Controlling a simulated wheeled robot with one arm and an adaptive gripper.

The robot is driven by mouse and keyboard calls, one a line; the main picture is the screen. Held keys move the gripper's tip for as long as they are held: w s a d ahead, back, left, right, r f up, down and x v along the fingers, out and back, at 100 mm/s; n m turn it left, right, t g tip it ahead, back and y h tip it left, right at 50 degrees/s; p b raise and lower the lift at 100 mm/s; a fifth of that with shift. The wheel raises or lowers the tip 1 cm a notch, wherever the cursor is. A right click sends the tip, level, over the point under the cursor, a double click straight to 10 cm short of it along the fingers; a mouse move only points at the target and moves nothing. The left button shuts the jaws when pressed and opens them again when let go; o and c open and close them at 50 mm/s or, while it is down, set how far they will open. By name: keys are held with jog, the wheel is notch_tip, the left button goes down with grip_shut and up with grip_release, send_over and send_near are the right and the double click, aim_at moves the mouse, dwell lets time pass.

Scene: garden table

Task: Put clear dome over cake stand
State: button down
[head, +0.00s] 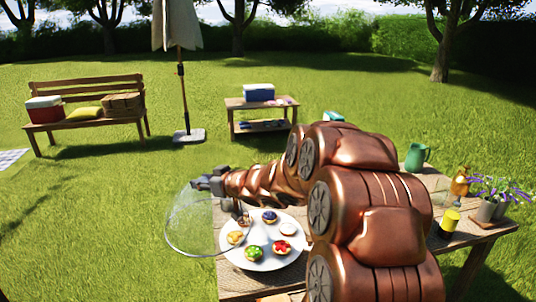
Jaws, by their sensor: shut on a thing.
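The clear dome (190,232) is see-through, with a thin pale rim, in the head view at left. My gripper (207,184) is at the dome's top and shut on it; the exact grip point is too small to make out. The dome hangs tilted, mostly out past the table's left edge with grass behind it. The white cake stand (262,268) is on the wooden table, right of the dome, and bears several small tarts with coloured toppings. The dome's right side overlaps the stand's left side in the picture. My arm hides part of the table right of the stand.
A bench (88,88), parasol (181,90) and side table (262,105) stand well behind on grass.

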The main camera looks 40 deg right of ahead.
jog(key=s+d+r+n+y+p, duration=0.1)
jog(key=s+d+r, duration=0.15)
jog(key=d, duration=0.25)
jog(key=s+d+r+n+g+y+p, duration=0.1)
jog(key=s+d+r+p, duration=0.15)
jog(key=d, duration=0.25)
jog(key=s+d+r+n+y+p, duration=0.1)
jog(key=s+d+r, duration=0.15)
jog(key=d, duration=0.25)
notch_tip(320, 180, down, 13)
jog(key=b, duration=0.7)
jog(key=shift+s+a+r+g, duration=0.15)
jog(key=shift+s+g, duration=0.1)
jog(key=shift+g, duration=0.05)
dwell(0.4)
jog(key=shift+f, duration=0.5)
dwell(0.8)
jog(key=c, duration=0.7)
grip_release()
jog(key=shift+s, duration=0.1)
